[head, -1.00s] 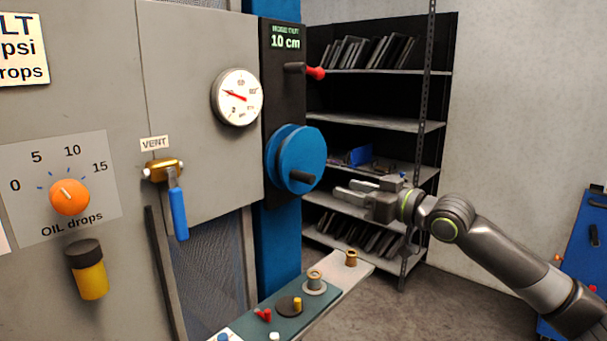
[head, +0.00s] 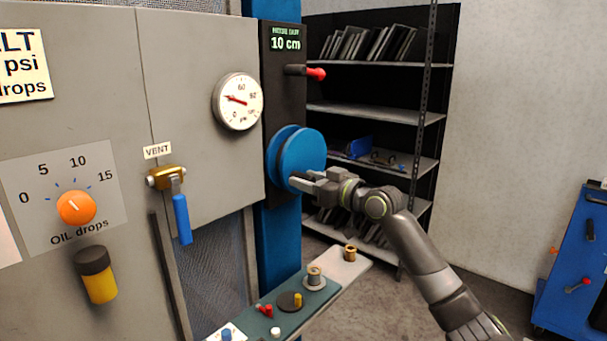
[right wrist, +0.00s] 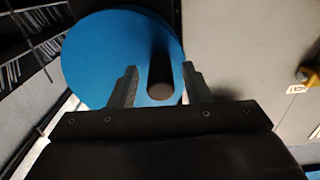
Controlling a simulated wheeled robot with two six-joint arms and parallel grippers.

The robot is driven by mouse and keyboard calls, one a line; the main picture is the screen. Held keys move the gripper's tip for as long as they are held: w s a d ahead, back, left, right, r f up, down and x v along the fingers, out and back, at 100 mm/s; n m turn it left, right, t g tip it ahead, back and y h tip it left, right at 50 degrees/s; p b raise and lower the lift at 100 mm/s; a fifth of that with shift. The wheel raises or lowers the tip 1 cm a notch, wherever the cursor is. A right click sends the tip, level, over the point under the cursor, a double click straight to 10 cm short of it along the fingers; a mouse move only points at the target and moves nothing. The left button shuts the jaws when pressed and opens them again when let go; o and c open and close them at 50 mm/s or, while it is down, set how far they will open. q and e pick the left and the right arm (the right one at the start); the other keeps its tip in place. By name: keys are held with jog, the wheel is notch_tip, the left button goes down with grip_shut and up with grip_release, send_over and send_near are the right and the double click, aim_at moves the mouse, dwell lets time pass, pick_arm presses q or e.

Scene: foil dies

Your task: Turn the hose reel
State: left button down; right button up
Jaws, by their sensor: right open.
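The blue hose reel (head: 303,152) is a round disc on a black panel, right of the grey cabinet. It also fills the upper middle of the right wrist view (right wrist: 105,55). Its dark crank handle (right wrist: 161,88) sticks out between the two fingers of my right gripper (right wrist: 160,85). My right gripper shows in the head view (head: 305,182) at the lower front of the reel. It is open, with a finger on each side of the handle and a visible gap. My left gripper is not in view.
A display (head: 285,40) above reads 10 cm, with a red-tipped lever (head: 315,73) below it. A pressure gauge (head: 237,101) and a blue-handled vent valve (head: 181,215) sit to the left. A narrow shelf (head: 320,300) with small parts lies below. A black rack (head: 375,108) stands behind.

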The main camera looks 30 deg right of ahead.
jog(key=shift+x, duration=0.75)
jog(key=shift+c, duration=0.3)
grip_shut()
